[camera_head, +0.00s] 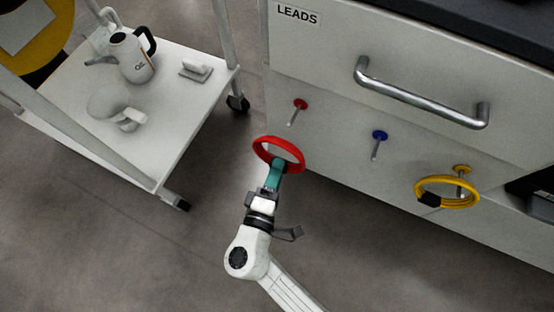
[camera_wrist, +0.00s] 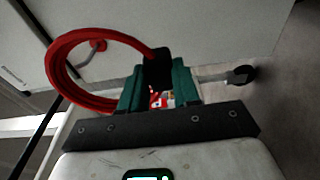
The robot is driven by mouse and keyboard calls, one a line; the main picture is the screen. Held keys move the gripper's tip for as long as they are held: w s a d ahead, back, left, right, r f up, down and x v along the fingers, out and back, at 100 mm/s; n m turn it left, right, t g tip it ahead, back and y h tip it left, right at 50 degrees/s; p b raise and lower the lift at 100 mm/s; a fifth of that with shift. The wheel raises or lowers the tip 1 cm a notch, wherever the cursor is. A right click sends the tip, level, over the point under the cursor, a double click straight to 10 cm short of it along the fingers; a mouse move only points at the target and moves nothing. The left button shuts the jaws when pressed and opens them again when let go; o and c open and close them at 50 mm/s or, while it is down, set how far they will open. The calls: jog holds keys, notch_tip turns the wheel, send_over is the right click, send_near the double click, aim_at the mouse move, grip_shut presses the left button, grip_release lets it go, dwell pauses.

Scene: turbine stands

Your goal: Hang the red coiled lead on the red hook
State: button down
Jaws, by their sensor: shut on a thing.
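The red coiled lead (camera_head: 257,147) is a red ring held upright in front of the cabinet. My gripper (camera_head: 277,168) is shut on it at its lower side. In the wrist view the green fingers of my gripper (camera_wrist: 158,88) close on a black part of the red coiled lead (camera_wrist: 62,75). The red hook (camera_head: 300,104) is a red disc with a metal peg on the cabinet front, above and right of the lead in the head view. In the wrist view the red hook (camera_wrist: 98,45) shows through the ring's opening. Whether the ring touches the peg cannot be told.
A blue hook (camera_head: 379,136) is bare. A yellow hook (camera_head: 461,169) holds a yellow coiled lead (camera_head: 447,205). A drawer handle (camera_head: 420,98) sticks out above, on the cabinet labelled LEADS. A white trolley (camera_head: 175,130) with an oil can (camera_head: 131,57) stands at left. Floor between is clear.

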jog(key=shift+x, duration=1.6)
jog(key=shift+w+d, duration=0.45)
jog(key=shift+w, duration=0.2)
jog(key=shift+w+d+b, duration=0.2)
jog(key=shift+w+b, duration=0.35)
jog(key=shift+b, duration=0.4)
jog(key=shift+r, duration=0.1)
jog(key=c, duration=0.6)
grip_release()
jog(key=shift+s, duration=0.15)
jog(key=v, duration=0.6)
jog(key=shift+s+a, duration=0.1)
jog(key=shift+s, duration=0.3)
